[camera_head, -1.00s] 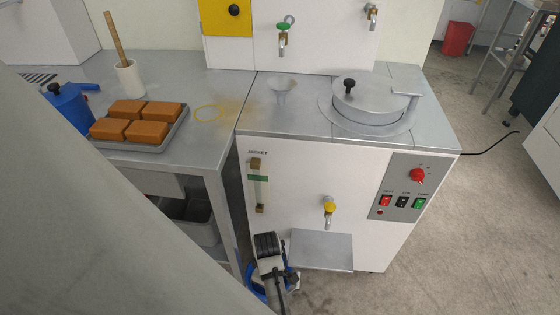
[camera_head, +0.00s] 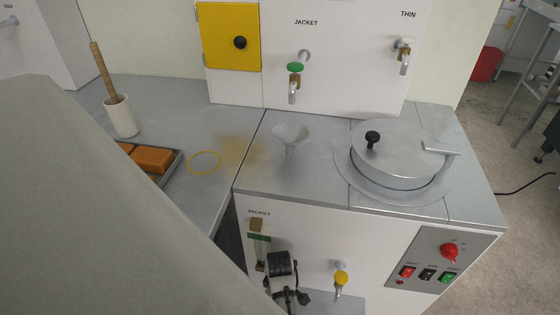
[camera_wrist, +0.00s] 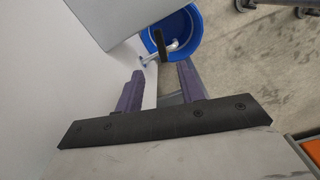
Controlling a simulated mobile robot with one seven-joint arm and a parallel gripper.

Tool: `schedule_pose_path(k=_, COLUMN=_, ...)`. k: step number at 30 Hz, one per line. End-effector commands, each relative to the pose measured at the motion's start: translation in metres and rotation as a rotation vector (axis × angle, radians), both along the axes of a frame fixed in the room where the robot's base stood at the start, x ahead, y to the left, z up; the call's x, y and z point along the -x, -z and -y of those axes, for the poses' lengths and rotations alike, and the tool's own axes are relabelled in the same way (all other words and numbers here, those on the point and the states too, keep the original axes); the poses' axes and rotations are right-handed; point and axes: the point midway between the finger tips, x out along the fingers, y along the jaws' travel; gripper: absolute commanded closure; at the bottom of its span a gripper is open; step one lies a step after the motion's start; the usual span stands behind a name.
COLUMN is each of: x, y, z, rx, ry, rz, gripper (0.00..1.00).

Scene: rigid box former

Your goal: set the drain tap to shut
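In the wrist view a small metal tap (camera_wrist: 175,46) with a black lever (camera_wrist: 161,42) sticks out from the white machine wall, over a blue bucket (camera_wrist: 205,35). It looks like the drain tap; the lever lies across its pipe. My gripper (camera_wrist: 160,76) has two purple fingers standing apart with nothing between them. The tap lies beyond the fingertips, roughly in line with the gap, not touched. In the head view my wrist shows in front of the white machine (camera_head: 310,240), left of a yellow-knobbed tap (camera_head: 341,280); the fingers, drain tap and bucket cannot be made out there.
The sight gauge (camera_head: 258,245) is close beside my wrist. A control panel (camera_head: 440,262) is at right. A funnel (camera_head: 290,135) and round lid (camera_head: 395,150) are on top. Green-handled (camera_head: 294,70) and white-handled (camera_head: 404,45) taps hang behind. Open floor (camera_wrist: 270,85) shows right of the fingers.

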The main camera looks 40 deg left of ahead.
Motion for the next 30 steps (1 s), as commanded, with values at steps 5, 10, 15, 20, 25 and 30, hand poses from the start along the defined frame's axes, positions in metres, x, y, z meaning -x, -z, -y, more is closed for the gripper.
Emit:
schedule_pose_path(k=5, x=0.001, y=0.037, z=0.001, rx=0.004, ry=-0.002, rz=-0.003, gripper=0.62)
schedule_pose_path(k=10, x=0.001, y=0.074, z=0.001, rx=0.003, ry=-0.002, rz=-0.003, gripper=0.62)
schedule_pose_path(k=15, x=0.001, y=0.103, z=0.000, rx=0.001, ry=-0.001, rz=-0.001, gripper=0.62)
schedule_pose_path(k=20, x=0.000, y=0.119, z=0.001, rx=0.001, ry=0.000, rz=-0.001, gripper=0.62)
schedule_pose_path(k=25, x=0.000, y=0.125, z=0.001, rx=0.000, ry=0.000, rz=0.000, gripper=0.62)
schedule_pose_path(k=30, x=0.000, y=0.125, z=0.000, rx=0.000, ry=0.000, rz=0.000, gripper=0.62)
